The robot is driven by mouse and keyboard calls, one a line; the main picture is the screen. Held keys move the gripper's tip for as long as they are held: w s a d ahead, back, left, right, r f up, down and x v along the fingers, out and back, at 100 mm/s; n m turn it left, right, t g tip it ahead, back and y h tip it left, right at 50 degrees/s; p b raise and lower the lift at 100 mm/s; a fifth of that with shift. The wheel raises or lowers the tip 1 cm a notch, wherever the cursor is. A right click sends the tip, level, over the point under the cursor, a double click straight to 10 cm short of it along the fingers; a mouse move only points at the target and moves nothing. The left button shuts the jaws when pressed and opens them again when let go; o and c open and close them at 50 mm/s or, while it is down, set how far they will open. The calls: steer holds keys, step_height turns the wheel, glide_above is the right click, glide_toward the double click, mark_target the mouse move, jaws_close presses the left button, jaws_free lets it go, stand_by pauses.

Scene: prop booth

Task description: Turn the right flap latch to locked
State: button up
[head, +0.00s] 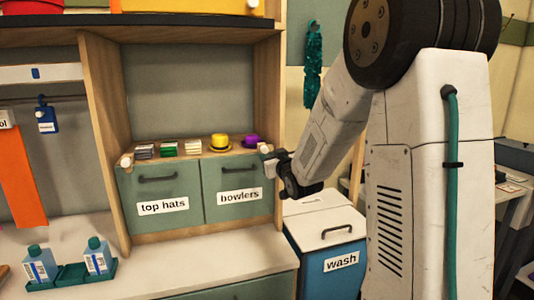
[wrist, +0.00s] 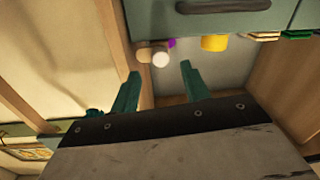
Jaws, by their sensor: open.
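The right flap, labelled "bowlers" (head: 238,180), is shut in the green cabinet front. Its latch (head: 266,148) is a small pale knob at the flap's upper right corner, partly hidden by my gripper (head: 268,158) in the head view. In the wrist view the latch shows as a round whitish end (wrist: 160,59) with a wooden-coloured part to its left. My gripper (wrist: 160,68) is open, with the latch just beyond and between its two green fingertips. I see no contact. Which way the latch is turned I cannot tell.
The left flap, labelled "top hats" (head: 160,190), is shut, with a similar latch (head: 126,160) at its upper left. A yellow hat (head: 219,142) and a purple hat (head: 251,140) sit on the ledge above. A "wash" bin (head: 340,262) stands below my arm.

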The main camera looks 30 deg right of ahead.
mark_target(265, 151)
steer(key=x, duration=0.5)
steer(key=shift+c, duration=0.4)
steer(key=c, duration=0.9)
